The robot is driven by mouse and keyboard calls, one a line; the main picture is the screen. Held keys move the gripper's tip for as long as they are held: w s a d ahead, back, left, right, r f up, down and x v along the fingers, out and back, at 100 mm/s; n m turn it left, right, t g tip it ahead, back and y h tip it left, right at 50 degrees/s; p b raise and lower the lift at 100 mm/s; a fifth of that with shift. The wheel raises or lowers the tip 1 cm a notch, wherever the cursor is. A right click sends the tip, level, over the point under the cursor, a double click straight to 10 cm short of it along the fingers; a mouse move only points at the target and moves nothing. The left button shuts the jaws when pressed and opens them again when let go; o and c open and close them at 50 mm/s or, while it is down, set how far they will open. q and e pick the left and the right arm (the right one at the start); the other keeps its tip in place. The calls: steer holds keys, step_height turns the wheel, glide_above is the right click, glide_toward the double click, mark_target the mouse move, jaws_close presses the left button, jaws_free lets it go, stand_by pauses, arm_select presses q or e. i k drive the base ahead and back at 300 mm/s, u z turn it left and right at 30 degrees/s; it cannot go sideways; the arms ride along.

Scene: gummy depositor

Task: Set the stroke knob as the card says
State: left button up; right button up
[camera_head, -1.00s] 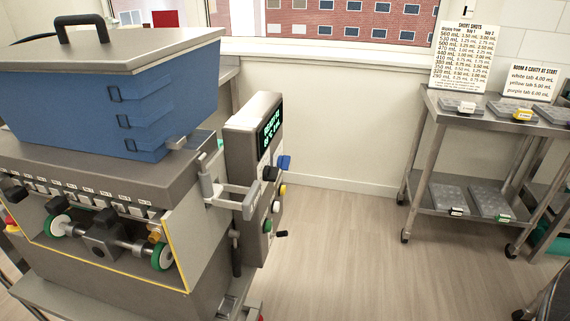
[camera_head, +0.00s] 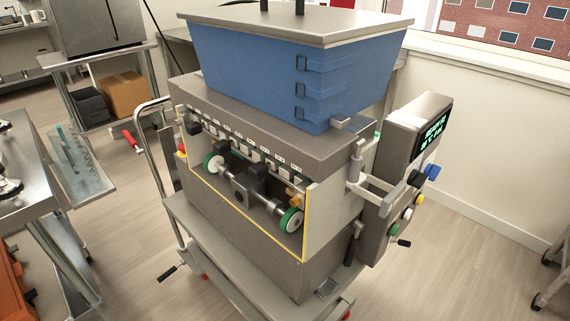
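The gummy depositor (camera_head: 270,135) stands in the middle, with a blue hopper (camera_head: 262,72) under a grey lid. Its control box (camera_head: 408,128) is on the right and has a dark display with green text (camera_head: 435,131) too small to read surely. Several knobs and buttons sit on the box's side: a black knob (camera_head: 415,179), a blue one (camera_head: 432,172), a yellow one, a white one and a green one (camera_head: 391,230). I cannot tell which is the stroke knob. No card is in view now. Neither of my grippers is in view.
A metal table (camera_head: 30,165) is at the left edge. A shelf with a cardboard box (camera_head: 125,94) stands behind. The floor at right is clear up to a table leg (camera_head: 552,280).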

mark_target(432, 170)
steer(key=z, duration=2.2)
steer(key=i, duration=1.25)
steer(key=u, duration=2.45)
